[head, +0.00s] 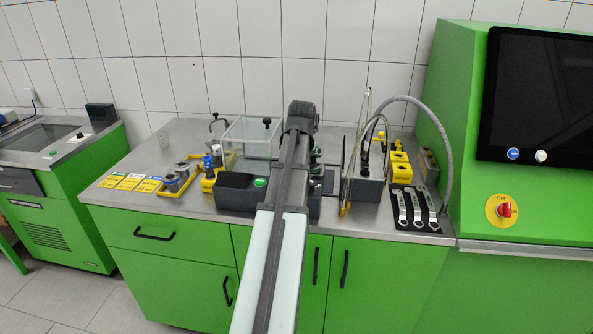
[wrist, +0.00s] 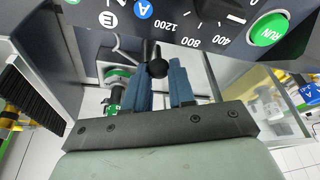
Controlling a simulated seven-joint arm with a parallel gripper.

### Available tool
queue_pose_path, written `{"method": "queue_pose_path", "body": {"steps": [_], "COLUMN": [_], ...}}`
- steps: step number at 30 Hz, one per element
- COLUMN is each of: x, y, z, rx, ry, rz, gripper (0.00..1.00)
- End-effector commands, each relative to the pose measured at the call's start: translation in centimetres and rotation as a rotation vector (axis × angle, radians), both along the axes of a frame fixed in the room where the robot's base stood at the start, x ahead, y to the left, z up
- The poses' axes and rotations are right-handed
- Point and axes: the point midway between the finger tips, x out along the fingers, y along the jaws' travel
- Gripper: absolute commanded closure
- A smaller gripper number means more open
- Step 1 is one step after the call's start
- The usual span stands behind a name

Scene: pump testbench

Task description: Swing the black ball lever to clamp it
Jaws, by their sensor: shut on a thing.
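The black ball lever (wrist: 156,62) shows in the wrist view, its ball between the tips of my gripper's two blue fingers. My gripper (wrist: 161,76) is shut on the lever's ball. The lever's far end and pivot are partly hidden. A dark panel with a printed dial scale and a green RUN button (wrist: 268,29) is just above the fingers. In the head view, my own arm covers the lever and the fingers. The dark testbench unit (head: 235,191) shows on the left of my arm.
A clear box (head: 247,138) stands behind the unit. A yellow tray with small parts (head: 178,182) is on the left. On the right are a yellow block (head: 399,172), a hose (head: 440,130) and wrenches on a black mat (head: 418,208). A brush (wrist: 22,85) is at the wrist view's left.

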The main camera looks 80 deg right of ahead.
Motion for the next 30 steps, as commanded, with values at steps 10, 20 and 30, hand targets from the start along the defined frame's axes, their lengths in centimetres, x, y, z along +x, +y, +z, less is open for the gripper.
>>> {"method": "queue_pose_path", "body": {"steps": [10, 20, 30], "x": [-0.4, -1.5, -1.7], "y": [-0.1, -0.3, -0.4], "z": [0.0, 0.0, 0.0], "rx": [0.0, -0.001, -0.001], "ry": [-0.001, 0.0, 0.0], "rz": [0.0, -0.001, -0.001], "gripper": [0.88, 0.88, 0.88]}}
